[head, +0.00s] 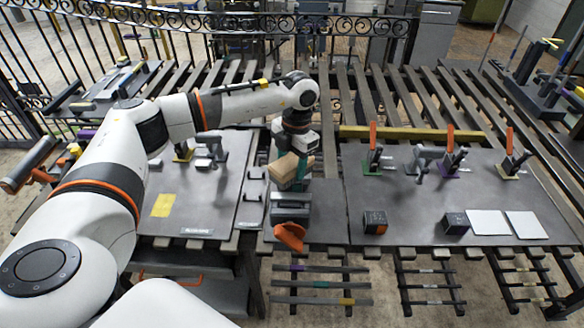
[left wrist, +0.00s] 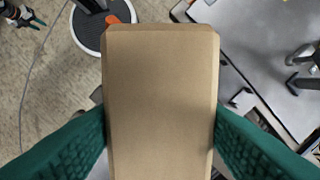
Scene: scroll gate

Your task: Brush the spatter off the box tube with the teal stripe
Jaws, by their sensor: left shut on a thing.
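My left gripper (head: 296,170) is shut on a tan wooden block (head: 287,166), which looks like a brush's back. The block also fills the middle of the left wrist view (left wrist: 160,100), between the teal fingers; any bristles are hidden. In the head view it is above the table strip between the two dark plates. A dark bar with a teal stripe, likely the box tube (head: 340,287), lies on the low front rack between purple-striped and yellow-striped bars. Spatter is too small to make out. What looks like my right gripper (left wrist: 28,17) shows at the wrist view's top left corner.
A grey holder (head: 290,208) and an orange piece (head: 289,236) are just in front of the block. Orange-handled clamps (head: 374,155), two dark cubes (head: 375,222) and white sheets (head: 488,222) are on the right plate. An ornate iron fence (head: 340,27) stands behind.

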